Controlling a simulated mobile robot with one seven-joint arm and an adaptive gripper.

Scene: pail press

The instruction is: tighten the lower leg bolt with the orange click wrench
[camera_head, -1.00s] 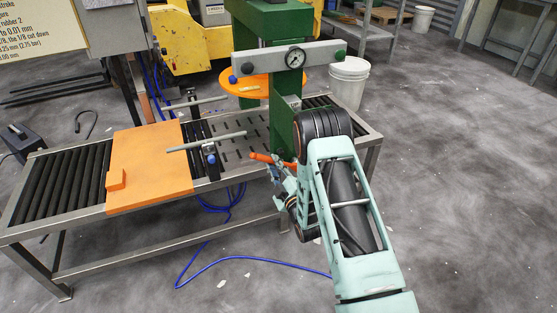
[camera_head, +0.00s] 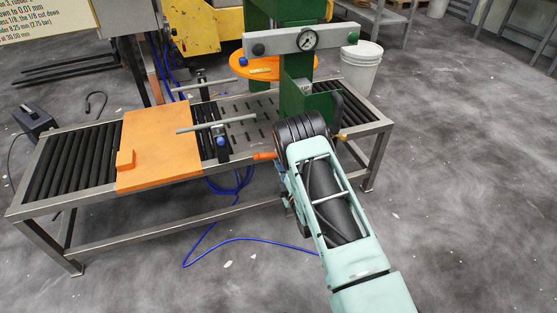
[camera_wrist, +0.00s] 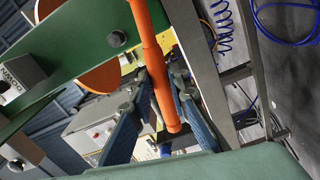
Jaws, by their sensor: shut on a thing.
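The orange click wrench (camera_wrist: 160,75) runs through my gripper (camera_wrist: 158,88) in the wrist view, and the blue-grey fingers are shut on it from both sides. In the head view one orange end of the wrench (camera_head: 264,156) sticks out left of my arm, by the bench's front edge. My gripper is mostly hidden there behind my wrist. A dark round bolt head (camera_wrist: 117,39) sits on a green beam of the press, left of the wrench and apart from its visible shaft. I cannot tell whether it is the lower leg bolt. The wrench's working end is out of view.
The green press (camera_head: 297,85) stands on the roller bench (camera_head: 110,232) with a dial gauge (camera_head: 308,39) and orange disc (camera_head: 262,68). An orange board (camera_head: 160,150) lies left. A white pail (camera_head: 361,68) stands behind. Blue hose (camera_head: 240,238) lies on the floor; floor at right is clear.

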